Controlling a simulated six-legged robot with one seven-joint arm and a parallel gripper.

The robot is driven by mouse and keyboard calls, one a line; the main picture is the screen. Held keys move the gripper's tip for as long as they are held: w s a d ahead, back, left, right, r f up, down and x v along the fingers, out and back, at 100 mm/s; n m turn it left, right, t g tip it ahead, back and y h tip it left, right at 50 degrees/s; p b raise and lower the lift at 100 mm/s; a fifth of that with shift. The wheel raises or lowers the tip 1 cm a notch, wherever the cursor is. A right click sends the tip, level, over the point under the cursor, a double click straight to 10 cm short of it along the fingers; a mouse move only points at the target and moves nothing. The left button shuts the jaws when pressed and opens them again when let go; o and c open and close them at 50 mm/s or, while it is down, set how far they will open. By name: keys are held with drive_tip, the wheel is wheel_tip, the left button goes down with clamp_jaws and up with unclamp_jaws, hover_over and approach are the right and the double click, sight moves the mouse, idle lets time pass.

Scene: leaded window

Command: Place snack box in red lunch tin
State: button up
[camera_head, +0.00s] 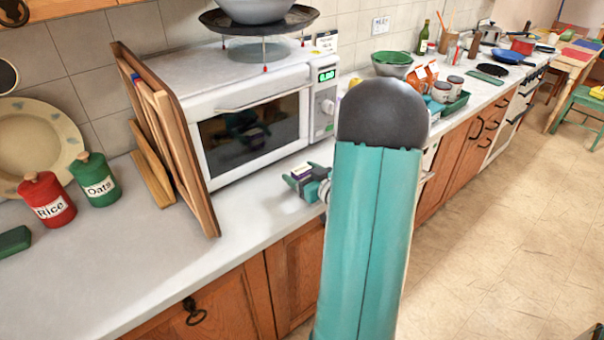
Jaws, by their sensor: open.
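My gripper (303,175) is low over the counter in front of the microwave, partly hidden behind my own teal arm link. Its teal fingers are open. A small purple and white box (301,171), which looks like the snack box, shows at the fingers. I cannot tell whether the fingers touch it. I cannot make out a red lunch tin for certain in this view; my arm hides part of the counter.
A white microwave (255,125) stands behind my gripper, with upright wooden boards (175,135) to its left. Red Rice (46,200) and green Oats (95,180) canisters stand further left. The front left counter (130,270) is clear. A green tray (452,105) holds jars beyond my arm.

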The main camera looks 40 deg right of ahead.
drive_tip(key=shift+r, duration=0.2)
drive_tip(key=s+a+r, duration=0.1)
drive_tip(key=s+r, duration=0.1)
drive_tip(key=s, duration=1)
drive_tip(key=w+a+r+g+h, duration=0.4)
drive_tip(key=w+a+r+g, duration=0.1)
drive_tip(key=w+a+r, duration=0.45)
drive_tip(key=s+a+r+g+y, duration=0.1)
drive_tip(key=s+a, duration=0.1)
drive_tip(key=a, duration=0.3)
drive_tip(key=s+a+r+g, duration=0.1)
drive_tip(key=s+a, duration=0.1)
drive_tip(key=a, duration=0.4)
drive_tip(key=shift+a+r+m+y, duration=0.2)
drive_tip(key=shift+r+m+y, duration=0.1)
drive_tip(key=shift+y, duration=0.1)
drive_tip(key=s+a+g+y, duration=0.1)
drive_tip(key=s+a, duration=0.2)
drive_tip(key=a, duration=0.1)
drive_tip(key=s+a+n+g+y, duration=0.1)
drive_tip(key=s+a, duration=0.2)
drive_tip(key=a, duration=0.2)
drive_tip(key=s+a+g+y, duration=0.1)
drive_tip(key=s+a+y, duration=0.1)
drive_tip(key=s+a, duration=0.2)
drive_tip(key=shift+a+r+n+g, duration=0.25)
drive_tip(key=shift+a+n+g, duration=0.15)
drive_tip(key=shift+a, duration=0.25)
drive_tip(key=c, duration=0.8)
drive_tip(key=shift+a, duration=0.1)
